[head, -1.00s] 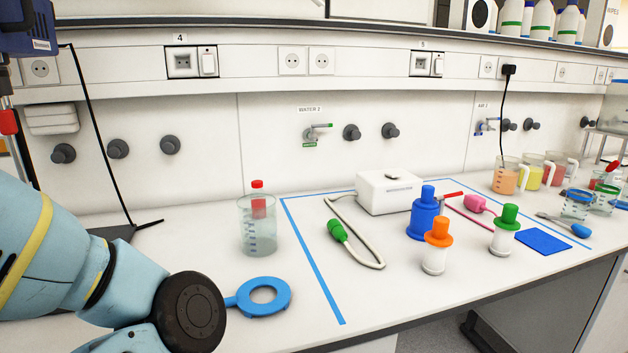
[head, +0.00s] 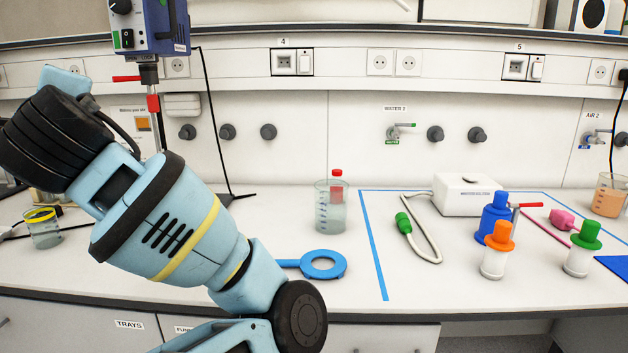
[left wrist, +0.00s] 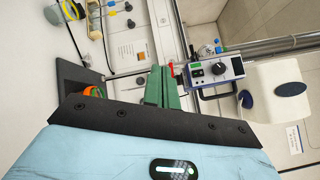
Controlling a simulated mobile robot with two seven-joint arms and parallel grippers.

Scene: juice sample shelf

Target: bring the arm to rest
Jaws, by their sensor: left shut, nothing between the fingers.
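My left arm (head: 170,220) rises from the bottom of the head view toward the upper left, in front of the bench. Its fingers do not show in that view. In the left wrist view my left gripper (left wrist: 162,88) has its green fingers together, with nothing held between them. Beyond the fingers, the picture is turned sideways and shows the blue and white overhead stirrer (left wrist: 215,70). My right gripper is in neither view.
The stirrer (head: 150,25) stands behind my arm. On the bench are a glass beaker (head: 332,215) with a red-capped item, a blue ring (head: 323,265), a white box (head: 467,195), blue (head: 492,222), orange-topped (head: 495,262) and green-topped (head: 580,260) containers. A yellow-rimmed beaker (head: 43,232) stands far left.

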